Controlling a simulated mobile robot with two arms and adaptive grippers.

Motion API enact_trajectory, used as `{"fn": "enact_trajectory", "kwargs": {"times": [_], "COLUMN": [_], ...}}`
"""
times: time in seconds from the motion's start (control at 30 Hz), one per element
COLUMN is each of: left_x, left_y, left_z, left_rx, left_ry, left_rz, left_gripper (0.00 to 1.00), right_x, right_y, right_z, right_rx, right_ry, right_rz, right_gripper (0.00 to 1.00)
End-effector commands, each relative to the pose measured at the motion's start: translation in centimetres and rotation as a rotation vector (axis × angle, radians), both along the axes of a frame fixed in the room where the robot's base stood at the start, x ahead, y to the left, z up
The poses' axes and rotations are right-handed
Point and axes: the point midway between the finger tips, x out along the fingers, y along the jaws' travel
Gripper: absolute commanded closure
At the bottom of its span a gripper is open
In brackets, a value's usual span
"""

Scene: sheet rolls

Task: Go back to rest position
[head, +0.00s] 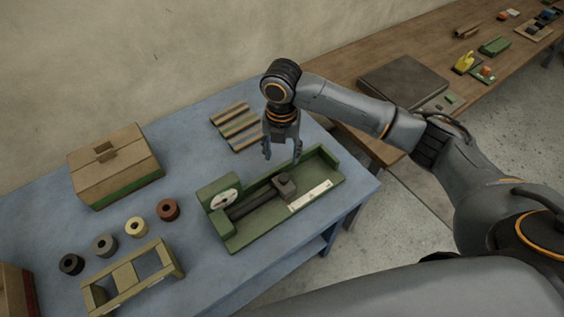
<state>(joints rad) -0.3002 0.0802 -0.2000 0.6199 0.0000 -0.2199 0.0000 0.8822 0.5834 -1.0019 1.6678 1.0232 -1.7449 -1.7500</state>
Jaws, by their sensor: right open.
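My right gripper (282,152) is open and empty, pointing down. In the head view it appears above the back edge of a green fixture (232,240) on the blue table (195,150). The fixture is a tray with a round white dial, a dark bar (252,204), a grey block (285,186) and a white scale strip (310,196). I cannot tell the exact height of the fingertips over it. My left gripper is not in view.
A cardboard box (120,175) stands at the table's left. Several small rolls (136,226) sit in a row behind a wooden frame (125,275). A wooden bench (345,72) with a grey flat box (403,80) runs along the wall.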

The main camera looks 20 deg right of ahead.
Motion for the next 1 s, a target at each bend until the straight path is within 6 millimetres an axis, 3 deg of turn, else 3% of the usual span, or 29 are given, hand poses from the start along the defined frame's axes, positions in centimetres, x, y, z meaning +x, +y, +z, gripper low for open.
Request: {"fn": "enact_trajectory", "kwargs": {"times": [0.2,0.73,0.87,1.0], "left_x": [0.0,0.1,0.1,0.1], "left_y": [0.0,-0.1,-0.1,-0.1], "left_z": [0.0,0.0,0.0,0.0], "left_rx": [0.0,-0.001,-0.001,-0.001], "left_ry": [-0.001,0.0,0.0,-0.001], "left_rz": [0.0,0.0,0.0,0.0], "left_gripper": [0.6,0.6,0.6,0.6], "right_x": [0.0,-0.2,-1.5,-4.5], "right_y": [0.0,0.2,1.8,5.1], "right_z": [1.4,1.2,-0.2,-2.6], "right_rx": [-0.001,0.002,0.034,0.121], "right_ry": [0.0,0.0,-0.006,-0.021], "right_rz": [0.001,-0.004,-0.066,-0.257], "right_gripper": [0.46,0.46,0.46,0.46]}}
